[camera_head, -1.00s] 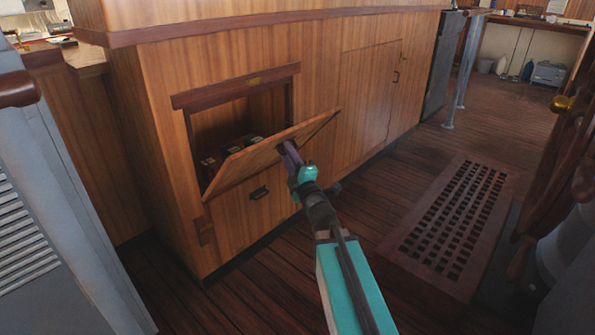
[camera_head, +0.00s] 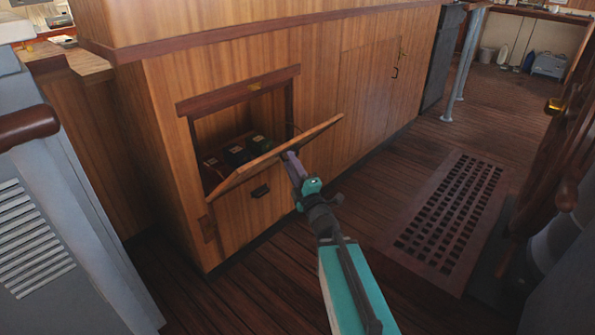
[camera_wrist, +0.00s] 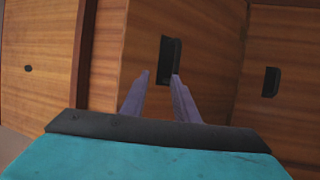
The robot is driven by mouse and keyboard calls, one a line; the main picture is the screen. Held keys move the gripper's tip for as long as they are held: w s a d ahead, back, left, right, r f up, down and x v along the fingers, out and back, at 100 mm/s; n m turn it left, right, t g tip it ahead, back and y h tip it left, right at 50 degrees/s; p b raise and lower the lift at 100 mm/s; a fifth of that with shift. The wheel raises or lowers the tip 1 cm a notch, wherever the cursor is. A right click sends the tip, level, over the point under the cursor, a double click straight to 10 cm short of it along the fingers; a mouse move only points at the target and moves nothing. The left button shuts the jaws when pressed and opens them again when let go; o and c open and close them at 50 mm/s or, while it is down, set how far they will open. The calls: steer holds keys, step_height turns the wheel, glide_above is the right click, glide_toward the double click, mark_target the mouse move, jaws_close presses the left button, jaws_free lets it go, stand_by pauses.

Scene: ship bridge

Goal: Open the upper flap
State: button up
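The upper flap (camera_head: 250,168) is a wooden panel on the cabinet front. It is tilted outward from the cabinet, its top edge away from the opening. The dark opening (camera_head: 217,127) behind it shows several dark boxes. My gripper (camera_head: 290,155) is at the flap's outer side, near its free edge. In the wrist view my gripper's two purple fingers (camera_wrist: 161,74) are apart, with the flap's dark handle (camera_wrist: 171,52) at their tips. The right finger overlaps the handle; a strip of wood shows beside the left one. Whether they touch the handle is unclear.
A closed cabinet door (camera_head: 365,95) is to the right. A floor grating (camera_head: 450,220) lies right of my arm. A grey louvred cabinet (camera_head: 60,210) stands at the left.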

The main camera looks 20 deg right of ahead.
steer(key=p, duration=0.3)
steer(key=shift+s, duration=0.3)
steer(key=s+p, duration=0.1)
steer(key=p, duration=0.3)
steer(key=shift+s+d+f+p, duration=0.1)
steer(key=shift+f+p, duration=0.05)
steer(key=shift+p, duration=0.2)
steer(key=v, duration=0.3)
steer(key=shift+f+p, duration=0.1)
steer(key=shift+p, duration=0.2)
steer(key=shift+f, duration=0.1)
steer(key=s+a+f, duration=0.2)
steer(key=s+f, duration=0.7)
steer(key=f, duration=0.3)
steer(key=shift+f, duration=0.4)
stand_by(1.9)
steer(key=shift+w, duration=0.1)
stand_by(0.6)
